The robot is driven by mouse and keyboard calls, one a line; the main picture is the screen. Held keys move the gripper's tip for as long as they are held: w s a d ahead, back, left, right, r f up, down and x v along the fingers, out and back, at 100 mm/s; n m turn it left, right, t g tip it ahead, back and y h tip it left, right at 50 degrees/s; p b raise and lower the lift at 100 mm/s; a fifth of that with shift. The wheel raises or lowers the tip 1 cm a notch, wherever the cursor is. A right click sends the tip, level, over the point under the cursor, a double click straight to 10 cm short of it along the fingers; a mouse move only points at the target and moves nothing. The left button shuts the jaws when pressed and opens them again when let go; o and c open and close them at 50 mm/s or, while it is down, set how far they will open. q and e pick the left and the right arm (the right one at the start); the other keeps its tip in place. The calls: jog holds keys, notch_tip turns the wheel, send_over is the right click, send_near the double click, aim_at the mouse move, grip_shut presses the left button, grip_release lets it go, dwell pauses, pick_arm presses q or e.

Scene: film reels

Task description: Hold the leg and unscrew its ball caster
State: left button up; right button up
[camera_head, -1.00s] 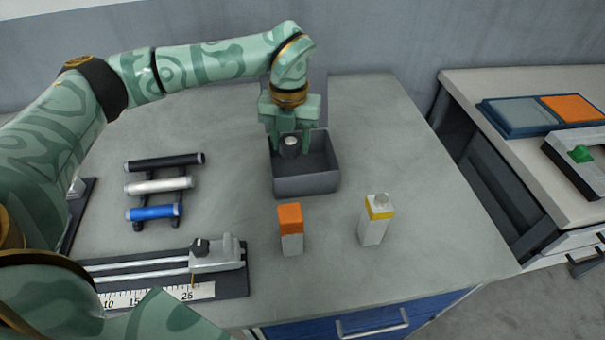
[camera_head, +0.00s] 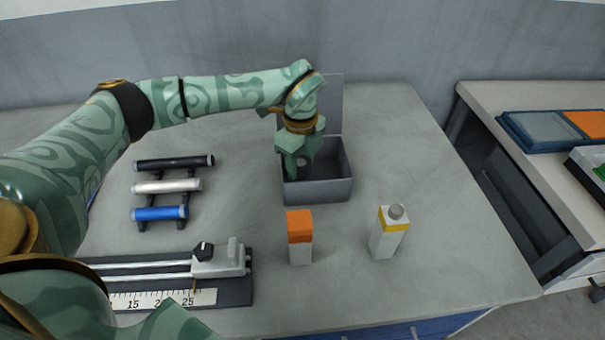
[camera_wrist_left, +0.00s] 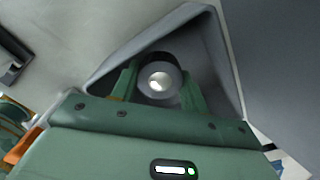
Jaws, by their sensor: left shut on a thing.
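My left gripper (camera_head: 302,163) points down into an open grey box (camera_head: 318,191) at the back middle of the table. In the left wrist view, its fingers (camera_wrist_left: 160,88) are shut on a dark round piece with a pale, shiny round end (camera_wrist_left: 160,81), perhaps the ball caster. Box walls surround it; I cannot tell whether it touches the floor. A white upright block with a yellow band (camera_head: 388,233) stands right of centre with a grey ball-like top (camera_head: 397,211). I cannot tell which piece is the leg. My right gripper is not in view.
A white block with an orange top (camera_head: 300,237) stands in front of the box. A rack with black, white and blue cylinders (camera_head: 168,188) is at left. A railed slide with a ruler (camera_head: 218,265) lies front left. The table's right side is mostly clear.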

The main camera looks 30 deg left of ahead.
aim_at(301, 166)
pick_arm(q)
notch_tip(301, 166, down, 4)
jog(key=shift+r+b, duration=0.2)
jog(key=shift+b, duration=0.2)
jog(key=shift+r, duration=0.1)
jog(key=shift+s, duration=0.1)
jog(key=o, duration=0.8)
notch_tip(301, 166, up, 12)
jog(key=p, duration=0.3)
jog(key=shift+r+p, duration=0.15)
jog(key=shift+p, duration=0.2)
